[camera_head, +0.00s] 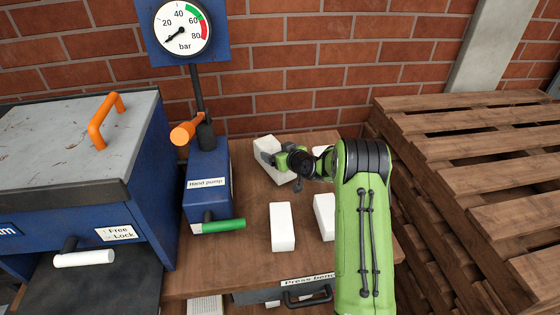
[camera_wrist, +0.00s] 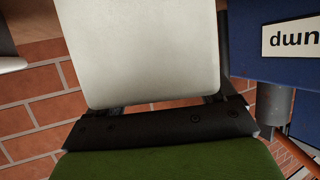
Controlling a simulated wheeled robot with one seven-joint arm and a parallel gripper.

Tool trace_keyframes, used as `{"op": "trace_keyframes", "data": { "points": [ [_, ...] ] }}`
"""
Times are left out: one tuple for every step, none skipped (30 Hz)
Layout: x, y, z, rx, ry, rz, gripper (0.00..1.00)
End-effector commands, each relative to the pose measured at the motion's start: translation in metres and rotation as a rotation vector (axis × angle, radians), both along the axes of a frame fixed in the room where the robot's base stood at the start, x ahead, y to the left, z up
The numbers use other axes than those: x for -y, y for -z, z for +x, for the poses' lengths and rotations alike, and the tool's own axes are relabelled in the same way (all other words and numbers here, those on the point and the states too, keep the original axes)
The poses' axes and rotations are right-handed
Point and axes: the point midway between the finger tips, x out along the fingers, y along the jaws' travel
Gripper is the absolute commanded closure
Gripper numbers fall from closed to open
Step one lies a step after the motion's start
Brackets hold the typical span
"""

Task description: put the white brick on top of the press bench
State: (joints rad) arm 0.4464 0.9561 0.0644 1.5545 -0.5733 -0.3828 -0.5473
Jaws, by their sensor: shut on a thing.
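My gripper (camera_head: 274,160) is shut on a white brick (camera_head: 266,146), over the back part of the press bench (camera_head: 248,262). The bench is a brown wooden top with a "Press bench" label on its front. The held brick also fills the upper middle of the wrist view (camera_wrist: 140,50). I cannot tell whether its underside touches the bench top. Two more white bricks lie on the bench, one in front (camera_head: 282,227) and one partly behind my arm (camera_head: 324,215). Another white piece shows behind my wrist (camera_head: 322,150), mostly hidden.
A blue hand pump (camera_head: 207,170) with a green handle and a pressure gauge (camera_head: 182,30) stands left of the bricks. A blue box with a grey lid (camera_head: 75,140) is farther left. Stacked wooden pallets (camera_head: 480,150) stand right. A brick wall closes the back.

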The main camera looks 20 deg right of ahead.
Motion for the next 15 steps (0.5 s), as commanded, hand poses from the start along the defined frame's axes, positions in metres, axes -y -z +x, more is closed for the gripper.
{"op": "trace_keyframes", "data": {
  "points": [
    [0.0002, 0.0118, 0.0000, 0.000, 0.001, 0.002, 0.60],
    [0.0002, 0.0151, 0.0001, 0.000, 0.001, 0.002, 0.60],
    [0.0003, 0.0158, 0.0003, 0.002, 0.001, 0.001, 0.59],
    [0.0003, 0.0150, 0.0004, 0.003, 0.001, 0.000, 0.59],
    [0.0003, 0.0142, 0.0004, 0.003, 0.001, 0.000, 0.59],
    [0.0002, 0.0140, 0.0003, 0.003, 0.001, 0.000, 0.59],
    [0.0003, 0.0138, 0.0003, 0.002, 0.001, 0.000, 0.59],
    [0.0003, 0.0138, 0.0003, 0.002, 0.001, 0.000, 0.59],
    [0.0002, 0.0144, 0.0003, 0.002, 0.000, 0.000, 0.59],
    [0.0002, 0.0154, 0.0003, 0.002, 0.000, 0.000, 0.60],
    [0.0002, 0.0164, 0.0003, 0.002, 0.000, 0.000, 0.60],
    [0.0002, 0.0175, 0.0003, 0.002, 0.000, 0.000, 0.60],
    [0.0003, 0.0182, -0.0002, -0.001, 0.000, 0.001, 0.13],
    [0.0003, 0.0177, -0.0002, -0.001, 0.000, 0.001, 0.08],
    [0.0003, 0.0174, -0.0002, -0.001, 0.000, 0.001, 0.02]
  ]
}}
